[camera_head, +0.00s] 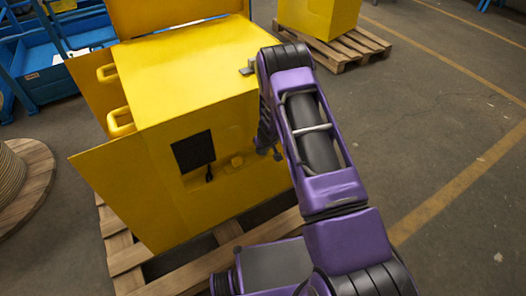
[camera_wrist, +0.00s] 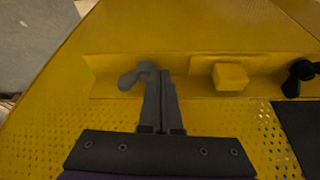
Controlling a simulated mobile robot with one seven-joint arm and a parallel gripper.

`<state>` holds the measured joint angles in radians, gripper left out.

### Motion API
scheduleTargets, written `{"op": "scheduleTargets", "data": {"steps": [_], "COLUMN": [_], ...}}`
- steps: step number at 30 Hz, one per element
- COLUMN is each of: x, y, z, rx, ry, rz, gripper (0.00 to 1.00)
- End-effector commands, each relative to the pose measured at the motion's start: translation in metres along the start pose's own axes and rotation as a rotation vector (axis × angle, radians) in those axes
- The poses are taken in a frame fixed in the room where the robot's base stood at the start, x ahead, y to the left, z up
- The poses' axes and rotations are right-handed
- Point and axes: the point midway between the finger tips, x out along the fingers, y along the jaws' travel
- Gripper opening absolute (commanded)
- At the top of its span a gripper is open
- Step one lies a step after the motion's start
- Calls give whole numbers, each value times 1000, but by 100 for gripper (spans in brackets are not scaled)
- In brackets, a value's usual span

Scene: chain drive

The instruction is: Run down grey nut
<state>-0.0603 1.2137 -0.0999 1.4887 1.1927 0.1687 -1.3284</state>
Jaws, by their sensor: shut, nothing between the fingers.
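The grey nut (camera_wrist: 136,77), winged in shape, sits on a yellow bracket strip (camera_wrist: 107,68) in the wrist view. My gripper (camera_wrist: 157,77) reaches up from the bottom of that view with its two dark fingers together. The fingertips overlap the right part of the grey nut in the picture; I cannot tell whether they touch it. No gap shows between the fingers. In the head view my purple arm covers the gripper and the grey nut on the front right of the yellow machine (camera_head: 190,82).
A yellow block (camera_wrist: 231,77) and a black winged nut (camera_wrist: 299,77) sit right of the grey nut. A black panel (camera_head: 193,152) is on the machine's front. A yellow door (camera_head: 115,200) stands open at left. A wooden pallet (camera_head: 130,259) lies underneath.

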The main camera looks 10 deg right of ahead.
Motion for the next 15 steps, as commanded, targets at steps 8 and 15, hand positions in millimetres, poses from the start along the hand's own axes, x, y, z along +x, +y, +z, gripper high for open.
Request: {"op": "scheduleTargets", "data": {"steps": [8, 15], "x": [1, 1], "y": [-2, -5], "z": [-1, -3], "rx": [57, 125], "ry": [0, 0], "rz": [25, 52], "gripper": [0, 0]}}
